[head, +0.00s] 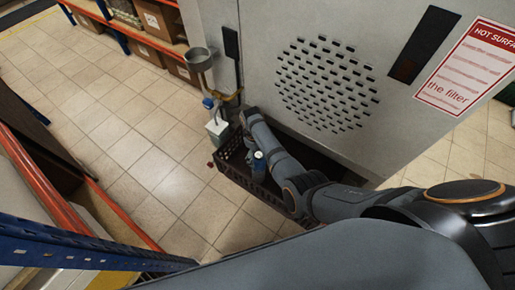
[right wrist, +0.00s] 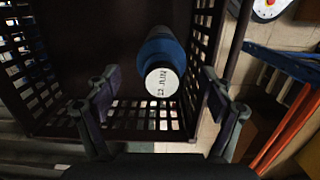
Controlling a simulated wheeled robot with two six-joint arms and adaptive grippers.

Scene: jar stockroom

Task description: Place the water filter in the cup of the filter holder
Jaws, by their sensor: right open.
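The water filter (right wrist: 162,65) is a blue cylinder with a white end marked in dark print. My right gripper (right wrist: 161,78) is open, one finger on each side of the filter in that view, holding nothing. Whether the fingers touch it I cannot tell. A grey round cup (head: 199,60), seemingly the filter holder's, is on the machine's left side in the head view, above and left of the crate. My left gripper is not in view.
A white container with a blue cap (head: 217,128) stands left of the crate. The grey machine (head: 270,20) with a perforated vent and red-white sign (head: 466,65) rises behind my right arm. Shelves stand at upper left and lower left. Tiled floor (head: 125,150) between them is clear.

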